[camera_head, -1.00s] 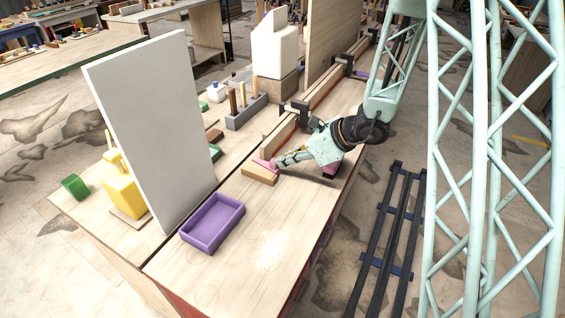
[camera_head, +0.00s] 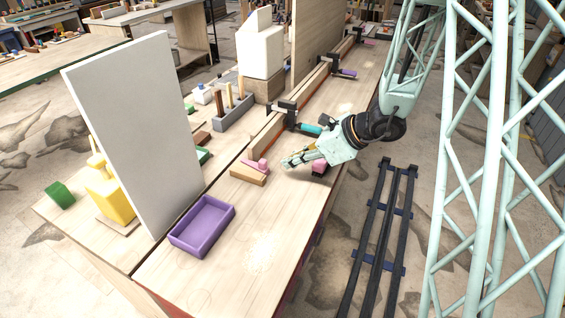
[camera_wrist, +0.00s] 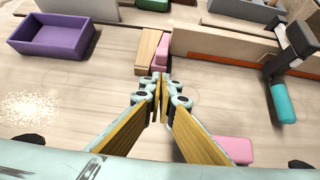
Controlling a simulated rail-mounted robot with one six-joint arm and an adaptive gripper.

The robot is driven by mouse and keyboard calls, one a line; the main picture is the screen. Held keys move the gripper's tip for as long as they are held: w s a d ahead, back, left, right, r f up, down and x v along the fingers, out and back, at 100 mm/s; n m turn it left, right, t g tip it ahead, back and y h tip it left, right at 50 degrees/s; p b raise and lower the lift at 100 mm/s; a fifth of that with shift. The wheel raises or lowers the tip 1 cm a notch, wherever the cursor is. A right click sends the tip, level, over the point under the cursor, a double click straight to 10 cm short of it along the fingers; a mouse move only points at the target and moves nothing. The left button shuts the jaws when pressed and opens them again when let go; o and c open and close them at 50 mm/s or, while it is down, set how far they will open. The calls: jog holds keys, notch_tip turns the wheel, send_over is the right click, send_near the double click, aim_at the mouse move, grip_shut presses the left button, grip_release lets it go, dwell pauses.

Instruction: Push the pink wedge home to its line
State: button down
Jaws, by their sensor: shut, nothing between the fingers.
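The pink wedge (camera_head: 256,165) lies on the bench beside a tan wooden block (camera_head: 248,176), at the end of a long wooden strip. In the wrist view the pink wedge (camera_wrist: 161,53) sits between the tan block (camera_wrist: 147,50) and the strip's end. My gripper (camera_head: 285,163) is shut and empty, low over the bench, to the right of the wedge with a small gap in the head view. In the wrist view its fingertips (camera_wrist: 160,78) overlap the wedge's near end, so contact cannot be told there. The line is not discernible.
A purple tray (camera_head: 203,226) stands on the near bench. Clamps, one with a teal handle (camera_wrist: 284,103), hold the long strip (camera_wrist: 225,45). Another pink block (camera_wrist: 235,150) lies near my gripper. A tall white panel (camera_head: 135,130) stands at left.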

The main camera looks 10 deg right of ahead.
jog(key=p+v, duration=0.1)
jog(key=v, duration=0.6)
dwell(0.6)
jog(key=s+a+r+n+g, duration=0.2)
jog(key=s+a+r+n, duration=0.3)
jog(key=s+r+n, duration=0.3)
jog(key=s+a+r+n+g, duration=0.2)
jog(key=s+a+r+n, duration=0.3)
jog(key=s+r, duration=0.4)
jog(key=s+d+r+n+t+h, duration=0.1)
jog(key=s+d+r+n+h, duration=0.2)
jog(key=s+n, duration=0.3)
jog(key=s+d+r+n+t+h, duration=0.1)
jog(key=s+d+r+n+h, duration=0.3)
jog(key=s, duration=1)
jog(key=shift+d+r+n, duration=0.8)
jog(key=shift+d+n, duration=0.25)
jog(key=shift+n, duration=0.25)
